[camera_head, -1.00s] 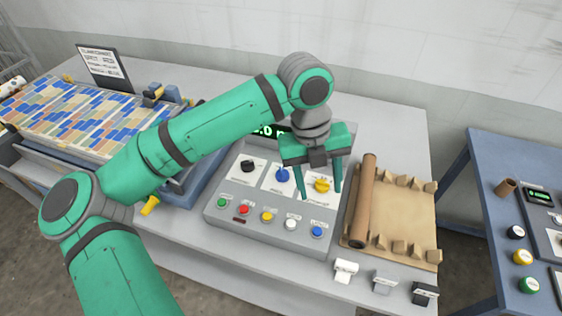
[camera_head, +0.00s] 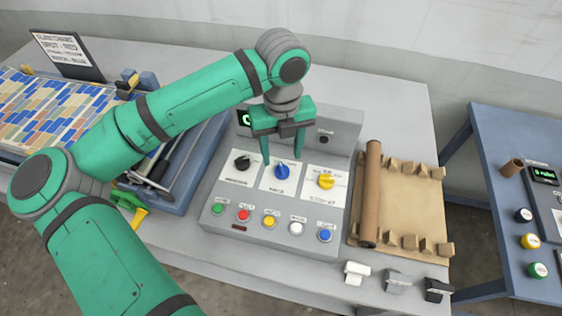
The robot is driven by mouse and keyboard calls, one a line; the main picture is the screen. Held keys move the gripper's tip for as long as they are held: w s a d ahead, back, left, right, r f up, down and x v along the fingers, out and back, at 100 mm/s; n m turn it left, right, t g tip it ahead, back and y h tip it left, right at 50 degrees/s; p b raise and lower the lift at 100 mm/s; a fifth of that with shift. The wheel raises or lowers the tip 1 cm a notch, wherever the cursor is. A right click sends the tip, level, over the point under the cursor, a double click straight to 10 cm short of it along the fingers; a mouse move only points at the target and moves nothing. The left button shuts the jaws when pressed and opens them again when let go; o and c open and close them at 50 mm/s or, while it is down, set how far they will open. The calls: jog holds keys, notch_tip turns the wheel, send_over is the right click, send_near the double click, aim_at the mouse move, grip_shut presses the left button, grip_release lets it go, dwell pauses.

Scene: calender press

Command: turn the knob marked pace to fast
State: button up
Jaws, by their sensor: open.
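The control box (camera_head: 210,205) carries three knobs on white plates: a black knob (camera_head: 242,162) on the left, a blue knob (camera_head: 282,171) in the middle and a yellow knob (camera_head: 326,181) on the right. The label under the blue knob looks like "PACE", but the small print around it is too blurred to read. My gripper (camera_head: 282,163) is open and empty, pointing down. Its two green fingers are spread to either side of the blue knob, near its upper part; I cannot tell whether they touch it.
Several coloured buttons (camera_head: 269,221) line the front of the box. A cardboard roll (camera_head: 371,190) and a tan board with blocks (camera_head: 410,205) lie to the right. A patterned bed (camera_head: 50,115) is at the left. A blue bench (camera_head: 500,135) stands far right.

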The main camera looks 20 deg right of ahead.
aim_at(282, 168)
jog(key=shift+f, duration=2.8)
jog(key=c, duration=1.1)
jog(key=shift+o, duration=0.2)
jog(key=shift+m, duration=0.3)
jog(key=m, duration=0.5)
jog(key=shift+m, duration=0.3)
jog(key=m, duration=0.5)
jog(key=shift+m, duration=0.3)
